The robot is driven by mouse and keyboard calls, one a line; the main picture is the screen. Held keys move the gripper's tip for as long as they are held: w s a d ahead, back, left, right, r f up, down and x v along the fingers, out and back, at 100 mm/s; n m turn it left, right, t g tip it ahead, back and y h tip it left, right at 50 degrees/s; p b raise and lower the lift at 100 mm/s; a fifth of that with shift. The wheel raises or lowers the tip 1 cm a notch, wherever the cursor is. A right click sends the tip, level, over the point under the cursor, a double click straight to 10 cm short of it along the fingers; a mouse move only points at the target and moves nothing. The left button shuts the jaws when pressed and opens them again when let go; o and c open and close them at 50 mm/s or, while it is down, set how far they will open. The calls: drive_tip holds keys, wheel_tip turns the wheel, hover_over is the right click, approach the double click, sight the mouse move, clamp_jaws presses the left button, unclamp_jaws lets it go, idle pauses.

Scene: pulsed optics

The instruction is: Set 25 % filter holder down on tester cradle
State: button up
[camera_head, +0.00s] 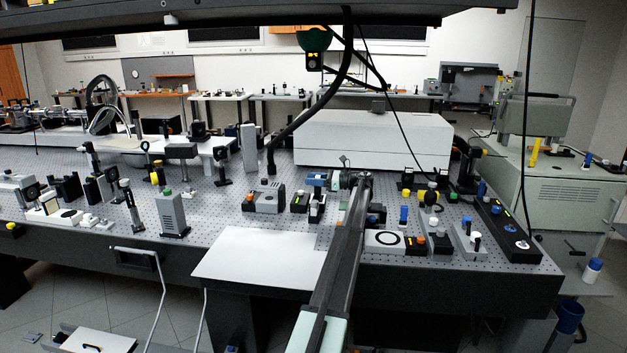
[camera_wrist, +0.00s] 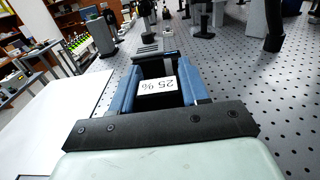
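The 25 % filter holder (camera_wrist: 157,86) is a dark block with a white label that reads upside down in the wrist view. It sits between the two blue fingers of my gripper (camera_wrist: 158,82), which appear closed against its sides. In the head view my gripper (camera_head: 350,180) is over the optical table, small and partly hidden by my arm, and the holder cannot be made out there. I cannot tell for certain which fixture is the tester cradle. Whether the holder's underside touches anything is hidden.
A grey box with an orange knob (camera_head: 267,201) stands left of my gripper. A white plate with a black ring (camera_head: 385,240) and several small mounts stand to the right. A long white housing (camera_head: 372,138) is behind. A bare white board (camera_head: 258,258) lies at the front.

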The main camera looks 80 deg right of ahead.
drive_tip(key=o, duration=0.5)
drive_tip(key=shift+o, duration=0.2)
drive_tip(key=shift+s, duration=0.1)
drive_tip(key=s, duration=1.3)
drive_tip(key=shift+s, duration=0.3)
drive_tip(key=shift+w+r, duration=0.1)
